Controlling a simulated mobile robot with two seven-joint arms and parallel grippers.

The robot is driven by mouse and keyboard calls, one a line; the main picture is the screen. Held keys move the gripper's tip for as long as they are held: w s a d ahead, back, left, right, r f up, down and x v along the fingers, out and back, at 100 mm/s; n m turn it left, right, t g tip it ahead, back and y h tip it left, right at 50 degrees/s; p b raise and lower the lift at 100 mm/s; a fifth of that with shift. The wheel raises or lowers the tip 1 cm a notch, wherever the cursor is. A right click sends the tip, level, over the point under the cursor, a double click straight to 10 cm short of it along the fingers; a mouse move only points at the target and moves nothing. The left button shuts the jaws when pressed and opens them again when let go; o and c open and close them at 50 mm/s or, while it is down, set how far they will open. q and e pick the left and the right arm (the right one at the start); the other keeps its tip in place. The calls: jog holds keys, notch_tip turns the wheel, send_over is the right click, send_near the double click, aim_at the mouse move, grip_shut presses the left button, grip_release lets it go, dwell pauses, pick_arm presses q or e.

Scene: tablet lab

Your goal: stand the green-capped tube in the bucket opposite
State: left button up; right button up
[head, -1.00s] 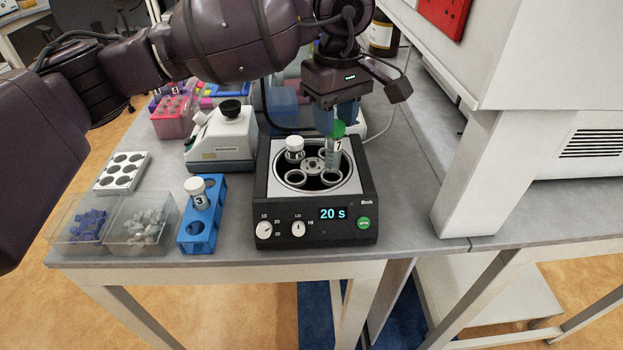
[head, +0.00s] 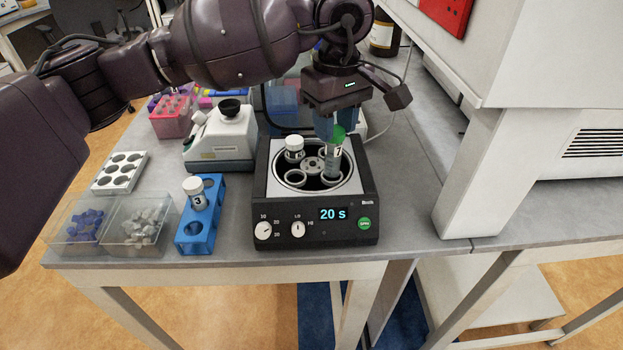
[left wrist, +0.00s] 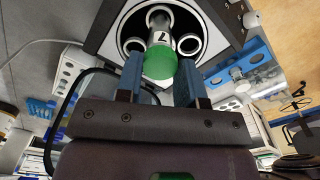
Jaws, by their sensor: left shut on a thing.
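The green-capped tube (head: 333,157), marked 7, is upright in my left gripper (head: 336,132). The gripper is shut on it near the green cap, above the centrifuge (head: 318,218). The tube's lower end is at the front right bucket (head: 331,181) and looks to be at or just inside its mouth; how deep I cannot tell. A white-capped tube (head: 294,150) stands in the back left bucket, diagonally opposite. The front left bucket (head: 295,178) looks empty. In the left wrist view the green cap (left wrist: 160,63) sits between the two blue fingers. My right gripper is not in view.
A blue rack (head: 196,238) with a white-capped tube marked 3 (head: 196,195) stands left of the centrifuge. A large white cabinet (head: 470,180) stands to the right.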

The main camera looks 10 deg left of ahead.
aim_at(333, 153)
pick_arm(q)
jog(key=shift+f+b, duration=1.15)
jog(key=shift+f, duration=1.9)
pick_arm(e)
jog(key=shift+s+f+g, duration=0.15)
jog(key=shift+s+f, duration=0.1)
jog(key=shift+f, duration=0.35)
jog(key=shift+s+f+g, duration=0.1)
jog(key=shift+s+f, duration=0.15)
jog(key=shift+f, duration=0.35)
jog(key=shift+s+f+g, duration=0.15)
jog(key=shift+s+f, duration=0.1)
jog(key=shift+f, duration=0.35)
pick_arm(q)
jog(key=o, duration=0.8)
jog(key=shift+o, duration=0.2)
notch_tip(333, 153, up, 9)
jog(key=shift+r+p, duration=0.15)
jog(key=shift+p, duration=0.3)
jog(key=shift+r, duration=0.75)
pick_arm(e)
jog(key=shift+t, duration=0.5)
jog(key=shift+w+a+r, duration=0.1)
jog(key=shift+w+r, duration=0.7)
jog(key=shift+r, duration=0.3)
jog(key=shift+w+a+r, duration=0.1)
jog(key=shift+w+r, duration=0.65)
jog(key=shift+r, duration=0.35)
